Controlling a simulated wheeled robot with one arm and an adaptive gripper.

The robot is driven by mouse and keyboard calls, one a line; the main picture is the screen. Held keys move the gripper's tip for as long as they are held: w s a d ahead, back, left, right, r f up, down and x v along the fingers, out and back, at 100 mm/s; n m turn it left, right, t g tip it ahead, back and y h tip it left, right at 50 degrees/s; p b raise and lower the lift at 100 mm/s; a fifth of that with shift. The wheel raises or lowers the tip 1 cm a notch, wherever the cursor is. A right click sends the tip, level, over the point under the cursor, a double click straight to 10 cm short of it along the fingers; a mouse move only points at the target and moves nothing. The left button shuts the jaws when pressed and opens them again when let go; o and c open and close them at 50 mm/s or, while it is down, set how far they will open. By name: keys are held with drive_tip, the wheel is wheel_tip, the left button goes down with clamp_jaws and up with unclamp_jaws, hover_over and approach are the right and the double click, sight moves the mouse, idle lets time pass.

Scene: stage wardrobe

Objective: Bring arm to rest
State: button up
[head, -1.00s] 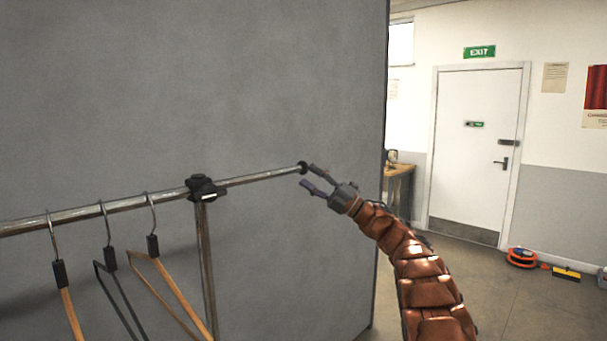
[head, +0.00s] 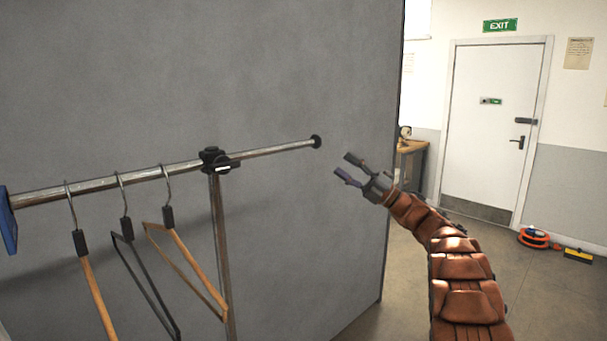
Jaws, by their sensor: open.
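My gripper (head: 350,168) is open and empty at the end of my orange-brown segmented arm (head: 443,243). Its two fingers point up and left, in front of the grey panel. In the picture it is a little right of and below the black end cap (head: 316,142) of the metal clothes rail (head: 268,152), with a gap between them. Nothing is held between the fingers.
Several hangers, wooden (head: 95,295) and dark (head: 145,285), hang from the rail at left. A post (head: 221,250) supports the rail. The large grey panel (head: 290,70) stands behind. Floor (head: 480,240) is open at right, towards a white door (head: 492,130) and an orange reel (head: 533,238).

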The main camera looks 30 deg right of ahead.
drive_tip(key=w+d+r+m+t+h, duration=0.1)
drive_tip(key=w+r+m+t+h, duration=0.5)
drive_tip(key=m+h, duration=0.6)
drive_tip(key=s+a+f+m+g+h, duration=0.5)
drive_tip(key=s+a+f+m+g, duration=0.35)
drive_tip(key=s+f, duration=0.35)
drive_tip(key=s+a+f+m+g+h, duration=0.4)
drive_tip(key=s+a+f+m+g, duration=0.45)
drive_tip(key=s+f, duration=0.4)
drive_tip(key=s+a+f+g+y, duration=0.1)
drive_tip(key=s+a, duration=0.4)
drive_tip(key=s, duration=0.5)
drive_tip(key=s+a+f+g+y, duration=0.1)
drive_tip(key=s+a+f+g, duration=0.3)
drive_tip(key=s, duration=0.7)
drive_tip(key=s+a+f+g+y, duration=0.2)
drive_tip(key=s+a+f+g, duration=0.1)
drive_tip(key=s+a, duration=0.4)
drive_tip(key=s+f, duration=0.1)
drive_tip(key=s, duration=0.2)
drive_tip(key=shift+s+f+m, duration=0.15)
drive_tip(key=shift+f+m, duration=0.15)
drive_tip(key=shift+f, duration=0.05)
